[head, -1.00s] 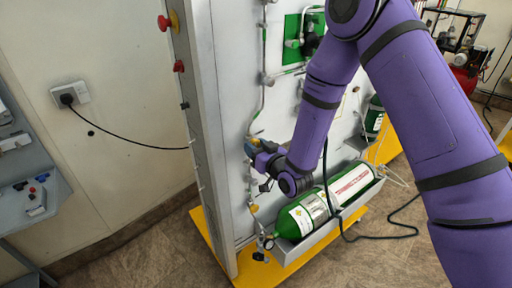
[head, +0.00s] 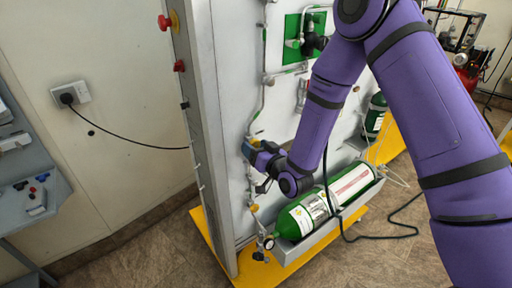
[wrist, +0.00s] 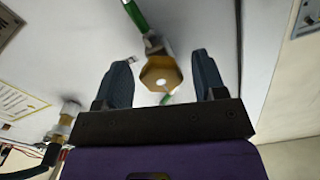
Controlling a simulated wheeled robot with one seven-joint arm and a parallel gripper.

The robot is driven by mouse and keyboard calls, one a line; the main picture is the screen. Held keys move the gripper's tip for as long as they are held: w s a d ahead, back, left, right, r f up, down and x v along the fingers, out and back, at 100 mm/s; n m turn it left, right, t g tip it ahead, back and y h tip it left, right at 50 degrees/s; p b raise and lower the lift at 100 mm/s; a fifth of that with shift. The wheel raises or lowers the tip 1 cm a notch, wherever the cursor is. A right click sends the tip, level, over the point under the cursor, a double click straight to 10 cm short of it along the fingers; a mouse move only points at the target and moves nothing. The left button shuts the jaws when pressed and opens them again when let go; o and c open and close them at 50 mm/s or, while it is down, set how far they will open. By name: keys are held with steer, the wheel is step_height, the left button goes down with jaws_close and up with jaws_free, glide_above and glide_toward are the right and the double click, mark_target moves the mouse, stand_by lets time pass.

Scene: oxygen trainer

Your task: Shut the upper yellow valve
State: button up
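The upper yellow valve (head: 254,142) is on the front of the grey panel, mostly hidden behind my gripper in the head view. In the wrist view its yellow hexagonal face (wrist: 160,76) shows between my two fingers, with a pale round centre. My gripper (wrist: 163,68) is open, with one dark finger on each side of the valve and visible gaps to both. In the head view my gripper (head: 254,164) is close to the panel at the valve. Whether the fingers reach fully around it cannot be told. A lower yellow valve (head: 254,208) is below.
A green cylinder (head: 292,222) lies in a grey tray below my gripper, beside a gauge (head: 268,243). Thin tubing runs up the panel (head: 228,60). A black hose (head: 342,225) hangs near my forearm. A red knob (head: 165,23) is on the panel's side.

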steer(key=v, duration=1.1)
steer(key=shift+w+r, duration=0.15)
steer(key=shift+w, duration=0.05)
stand_by(0.4)
steer(key=d+r+g+h, duration=0.2)
steer(key=d+r+h, duration=0.3)
steer(key=r, duration=0.4)
steer(key=d+r+g+h, duration=0.2)
steer(key=d+r, duration=0.6)
steer(key=r, duration=0.1)
steer(key=s+d+r+m+g+h, duration=0.1)
steer(key=s+d+r+g, duration=0.1)
steer(key=s, duration=0.6)
steer(key=s+d+r+m+g+h, duration=0.1)
steer(key=s+d+r, duration=0.3)
steer(key=s, duration=0.4)
steer(key=s+d+r+m+g+h, duration=0.1)
steer(key=s+d+r+g, duration=0.1)
steer(key=s+r, duration=0.3)
steer(key=s+d, duration=0.1)
steer(key=s, duration=0.2)
steer(key=shift+s+r+m+g, duration=0.15)
steer(key=shift+r+m+g, duration=0.15)
steer(key=shift+g, duration=0.1)
